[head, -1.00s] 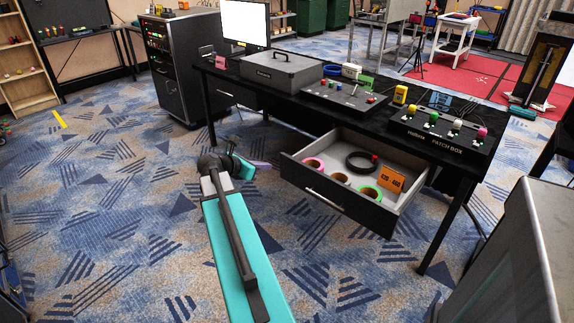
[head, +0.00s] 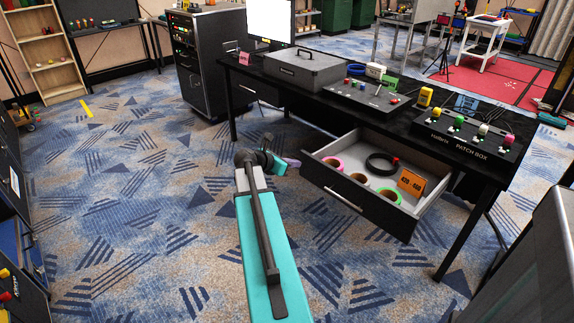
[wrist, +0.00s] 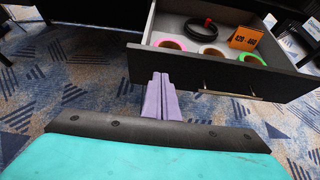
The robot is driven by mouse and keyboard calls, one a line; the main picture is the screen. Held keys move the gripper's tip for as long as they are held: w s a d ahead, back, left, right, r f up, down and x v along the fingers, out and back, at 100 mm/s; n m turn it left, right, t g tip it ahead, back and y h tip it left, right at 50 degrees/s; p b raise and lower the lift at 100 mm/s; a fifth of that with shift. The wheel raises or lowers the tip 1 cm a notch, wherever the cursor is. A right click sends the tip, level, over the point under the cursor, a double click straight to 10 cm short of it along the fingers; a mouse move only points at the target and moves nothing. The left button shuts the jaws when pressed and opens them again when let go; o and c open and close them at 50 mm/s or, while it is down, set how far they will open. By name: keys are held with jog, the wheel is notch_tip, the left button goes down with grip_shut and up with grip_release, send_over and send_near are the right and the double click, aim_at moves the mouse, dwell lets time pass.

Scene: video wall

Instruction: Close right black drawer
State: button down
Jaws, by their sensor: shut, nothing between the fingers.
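The right black drawer (head: 352,200) is pulled out under the right part of the black desk. Its dark front and metal handle (head: 343,186) face me. It holds tape rolls, a black ring with a red part, and an orange card. My gripper (head: 291,163) is left of the drawer's front left corner in the head view. In the wrist view my gripper (wrist: 160,92) shows as two purple fingers held together, empty, in front of the left part of the drawer front (wrist: 205,76). The handle (wrist: 228,92) lies to the right of the fingers. I cannot tell whether the fingertips touch the front.
The black desk (head: 415,110) bears a grey case (head: 305,68), a control panel and a patch box (head: 472,134). A second drawer (head: 258,92) at the desk's left is shut. A desk leg (head: 465,232) stands right of the open drawer. Open carpet lies to the left.

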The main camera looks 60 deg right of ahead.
aim_at(313, 160)
jog(key=x, duration=0.2)
jog(key=r+x, duration=0.1)
jog(key=x, duration=0.3)
jog(key=shift+s+d, duration=0.1)
jog(key=shift+d, duration=0.55)
jog(key=shift+s+d, duration=0.2)
jog(key=shift+d, duration=0.3)
